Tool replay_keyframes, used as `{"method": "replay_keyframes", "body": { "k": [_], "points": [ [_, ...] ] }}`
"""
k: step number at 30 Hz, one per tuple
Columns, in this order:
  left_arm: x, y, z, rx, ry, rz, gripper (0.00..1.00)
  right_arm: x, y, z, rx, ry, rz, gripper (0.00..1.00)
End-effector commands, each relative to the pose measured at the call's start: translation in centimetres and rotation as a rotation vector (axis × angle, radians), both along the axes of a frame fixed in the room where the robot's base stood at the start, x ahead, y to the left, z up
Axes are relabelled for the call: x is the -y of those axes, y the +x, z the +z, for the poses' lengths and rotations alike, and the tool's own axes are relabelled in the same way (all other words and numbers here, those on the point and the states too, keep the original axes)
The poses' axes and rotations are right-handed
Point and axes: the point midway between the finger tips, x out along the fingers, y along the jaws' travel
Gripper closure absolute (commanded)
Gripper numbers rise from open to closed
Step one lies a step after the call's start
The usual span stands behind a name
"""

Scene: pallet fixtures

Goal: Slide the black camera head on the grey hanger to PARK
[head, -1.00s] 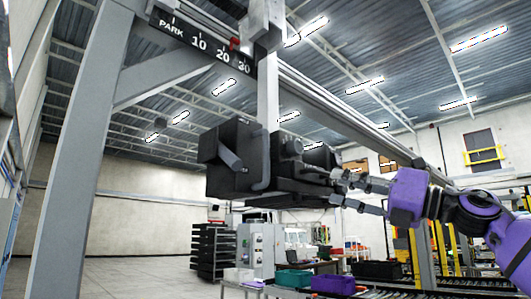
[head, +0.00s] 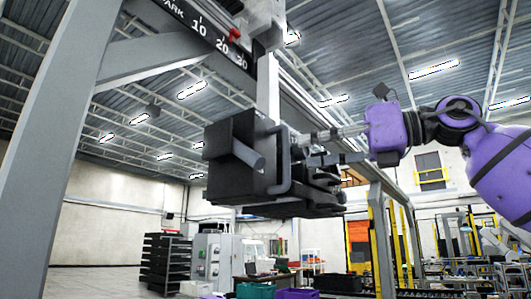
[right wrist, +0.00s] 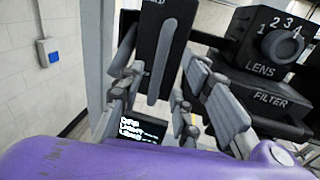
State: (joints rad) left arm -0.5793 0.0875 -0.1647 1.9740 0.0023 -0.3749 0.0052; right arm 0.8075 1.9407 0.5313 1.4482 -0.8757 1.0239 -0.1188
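The black camera head (head: 235,165) hangs below the overhead rail on the grey hanger (head: 268,85). The hanger's grey carriage (head: 262,25) is on the rail, just right of the scale (head: 210,35), whose label PARK is at the far left end. My right gripper (head: 318,147) is at the right side of the camera head. In the right wrist view its fingers (right wrist: 160,90) are spread, with a black panel bearing a grey bar (right wrist: 165,58) beyond and between them. I cannot tell whether they touch it. My left gripper is not in view.
A red piece (head: 235,33) sits by the scale near 20 and 30. A thick grey post (head: 60,150) with a diagonal brace stands at the left. Dark shelving (head: 165,262) and a teal crate (head: 256,290) are well below. The air left of the camera head is free.

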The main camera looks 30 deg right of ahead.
Motion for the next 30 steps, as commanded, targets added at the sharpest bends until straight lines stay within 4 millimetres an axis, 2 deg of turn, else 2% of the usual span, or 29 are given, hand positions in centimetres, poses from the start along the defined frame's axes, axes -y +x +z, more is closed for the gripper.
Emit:
{"method": "replay_keyframes", "body": {
  "k": [8,16,21,30],
  "points": [
    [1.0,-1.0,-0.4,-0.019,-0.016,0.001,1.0,-1.7,2.6,-0.1,-0.005,-0.003,-0.003,0.68],
    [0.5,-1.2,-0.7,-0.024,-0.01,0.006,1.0,-3.5,5.5,-0.2,-0.004,-0.001,-0.002,0.68],
    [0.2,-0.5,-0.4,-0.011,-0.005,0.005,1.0,-4.1,6.2,-0.1,-0.001,0.001,0.0,0.68],
    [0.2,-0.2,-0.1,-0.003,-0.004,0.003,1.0,-4.2,6.3,0.0,0.001,0.001,0.0,0.68]
  ]
}}
